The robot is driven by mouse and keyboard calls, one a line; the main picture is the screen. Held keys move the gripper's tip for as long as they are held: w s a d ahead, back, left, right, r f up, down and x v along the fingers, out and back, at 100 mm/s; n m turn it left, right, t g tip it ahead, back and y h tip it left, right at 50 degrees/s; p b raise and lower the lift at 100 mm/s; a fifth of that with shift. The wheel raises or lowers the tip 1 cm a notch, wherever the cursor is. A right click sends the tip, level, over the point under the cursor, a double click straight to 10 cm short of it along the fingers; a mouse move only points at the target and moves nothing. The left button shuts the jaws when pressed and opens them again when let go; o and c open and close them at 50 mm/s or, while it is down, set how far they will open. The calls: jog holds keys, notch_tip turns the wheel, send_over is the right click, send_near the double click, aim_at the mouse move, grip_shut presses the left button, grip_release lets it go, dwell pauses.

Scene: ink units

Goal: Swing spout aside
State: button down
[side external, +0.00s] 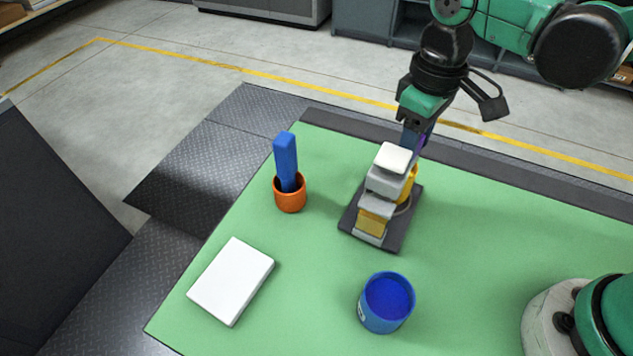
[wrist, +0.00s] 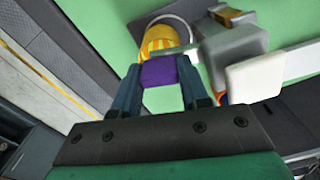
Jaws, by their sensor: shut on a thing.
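The ink unit stands on a dark base plate (side external: 399,234) near the back of the green mat. It has a grey body (side external: 385,183), a white top pad (side external: 395,158) and a yellow block (side external: 372,222) at its front. In the wrist view the white pad (wrist: 255,81) and grey body (wrist: 236,45) lie right of my fingers. My gripper (wrist: 166,85) is shut on a purple block (wrist: 168,73), which sits against a yellow ribbed part (wrist: 158,40) beside the body. I cannot tell which piece is the spout. In the side view my gripper (side external: 415,142) is behind the unit.
An orange cup (side external: 290,197) holding an upright blue block (side external: 286,160) stands left of the unit. A white slab (side external: 232,280) lies at the front left. A blue cup (side external: 379,322) stands in front of the unit. The green mat between them is clear.

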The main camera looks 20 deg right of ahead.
jog(key=s+m, duration=0.6)
jog(key=m, duration=0.6)
jog(key=shift+s+a, duration=0.15)
jog(key=shift+m, duration=0.3)
jog(key=c, duration=0.7)
grip_release()
jog(key=shift+r, duration=0.1)
jog(key=shift+r, duration=2.7)
